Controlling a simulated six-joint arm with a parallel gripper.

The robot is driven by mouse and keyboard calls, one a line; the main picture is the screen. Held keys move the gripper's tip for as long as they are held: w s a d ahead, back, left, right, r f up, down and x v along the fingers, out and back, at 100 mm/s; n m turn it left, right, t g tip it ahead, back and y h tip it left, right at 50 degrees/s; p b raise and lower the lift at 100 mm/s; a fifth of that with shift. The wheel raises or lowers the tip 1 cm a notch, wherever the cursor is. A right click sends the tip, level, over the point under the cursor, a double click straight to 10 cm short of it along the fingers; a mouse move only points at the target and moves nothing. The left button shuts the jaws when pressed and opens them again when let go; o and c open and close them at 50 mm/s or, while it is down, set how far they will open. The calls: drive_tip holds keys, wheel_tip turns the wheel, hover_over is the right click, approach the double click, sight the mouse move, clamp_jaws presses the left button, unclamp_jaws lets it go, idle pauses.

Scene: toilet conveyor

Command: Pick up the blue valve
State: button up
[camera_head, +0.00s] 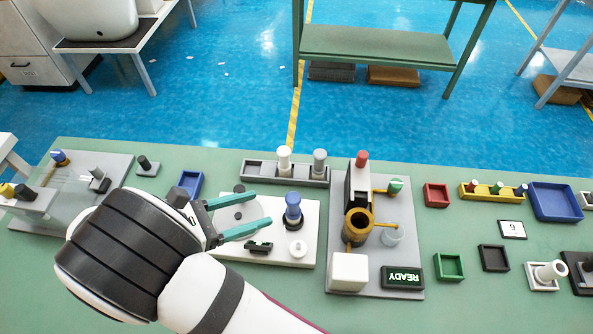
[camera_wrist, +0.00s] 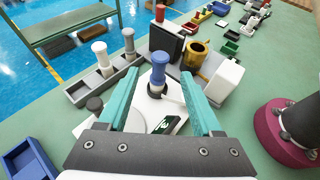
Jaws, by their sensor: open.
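The blue valve (camera_head: 293,208) stands upright on a white plate (camera_head: 308,250) left of the grey machine base. In the wrist view the blue valve (camera_wrist: 159,70) shows ahead of the fingers, about midway between them. My gripper (camera_head: 262,213) has two teal fingers spread apart, pointing right toward the valve. In the wrist view my gripper (camera_wrist: 162,95) is open and empty.
A grey rack (camera_head: 258,169) with white and grey valves stands behind. To the right is a machine with a brass cup (camera_head: 357,224) and a READY display (camera_head: 403,277). A blue tray (camera_head: 190,184) lies behind my gripper.

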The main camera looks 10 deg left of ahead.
sight(293, 209)
drive_tip(key=x, duration=0.4)
drive_tip(key=f+x, duration=0.1)
drive_tip(key=x, duration=0.4)
drive_tip(key=f+x, duration=0.1)
drive_tip(key=x, duration=0.3)
drive_tip(key=shift+s+f, duration=0.1)
drive_tip(key=shift+f, duration=0.05)
clamp_jaws()
